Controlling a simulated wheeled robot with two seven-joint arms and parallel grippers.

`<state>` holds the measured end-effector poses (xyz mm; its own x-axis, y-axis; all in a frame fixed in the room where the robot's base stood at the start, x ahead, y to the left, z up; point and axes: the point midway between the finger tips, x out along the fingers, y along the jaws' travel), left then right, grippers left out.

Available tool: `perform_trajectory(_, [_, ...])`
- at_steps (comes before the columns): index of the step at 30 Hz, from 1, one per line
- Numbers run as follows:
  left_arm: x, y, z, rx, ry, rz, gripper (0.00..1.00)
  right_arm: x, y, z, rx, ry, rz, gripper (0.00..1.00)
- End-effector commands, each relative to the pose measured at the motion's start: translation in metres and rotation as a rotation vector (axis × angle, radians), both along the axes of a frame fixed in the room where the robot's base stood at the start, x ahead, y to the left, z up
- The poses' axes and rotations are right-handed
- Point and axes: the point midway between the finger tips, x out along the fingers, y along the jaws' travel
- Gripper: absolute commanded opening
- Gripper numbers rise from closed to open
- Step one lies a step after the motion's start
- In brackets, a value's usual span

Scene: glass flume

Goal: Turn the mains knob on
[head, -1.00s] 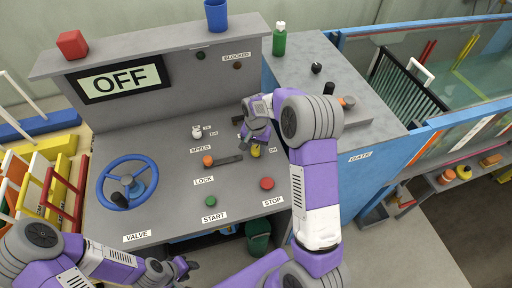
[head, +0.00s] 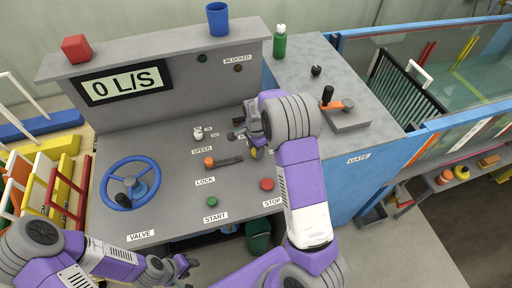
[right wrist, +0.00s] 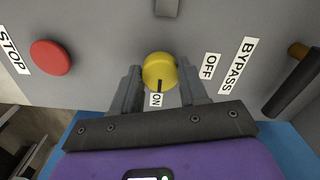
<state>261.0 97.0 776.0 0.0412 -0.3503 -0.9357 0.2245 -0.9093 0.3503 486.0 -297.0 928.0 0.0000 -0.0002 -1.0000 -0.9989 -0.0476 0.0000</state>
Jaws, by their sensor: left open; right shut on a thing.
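The yellow mains knob (right wrist: 159,70) sits on the grey panel between my right gripper's fingers in the right wrist view, its dark pointer mark toward the ON label (right wrist: 156,99). The OFF label (right wrist: 209,66) is to its right. In the head view the knob (head: 253,154) is mostly hidden under my right gripper (head: 243,138). My right gripper is shut on the knob. The display (head: 125,84) reads 0 L/S. My left gripper (head: 186,266) is open and empty, low at the front of the console, away from the knob.
A red stop button (head: 267,184), a green start button (head: 212,202), an orange lock lever (head: 209,162) and a blue valve wheel (head: 108,185) are on the panel. A blue cup (head: 218,20), red block (head: 76,49) and green bottle (head: 280,41) stand above and behind.

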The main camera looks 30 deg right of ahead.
Motion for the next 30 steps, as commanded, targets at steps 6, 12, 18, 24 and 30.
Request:
perform_trajectory(6, [0.0, 0.0, 0.0017, 0.0, 0.0, 0.0, 0.43, 0.0005, -0.0002, 0.0002, 0.0, -0.001, -0.035, 0.13])
perform_trajectory(12, [0.0, 0.0, 0.0017, 0.0, 0.0, 0.0, 0.43, 0.0004, -0.0003, 0.0, 0.0, -0.001, -0.04, 0.13])
perform_trajectory(18, [0.0, 0.0, 0.0016, 0.0, 0.0, 0.0, 0.43, 0.0003, -0.0003, -0.0001, 0.0, -0.001, -0.04, 0.13])
perform_trajectory(24, [0.0, 0.0, 0.0017, 0.0, 0.0, 0.0, 0.43, 0.0002, -0.0002, 0.0, 0.0, -0.001, -0.039, 0.69])
perform_trajectory(30, [0.0, 0.0, 0.0017, 0.0, 0.0, 0.0, 0.43, 0.0002, -0.0001, 0.0, 0.0, 0.0, -0.038, 0.69])
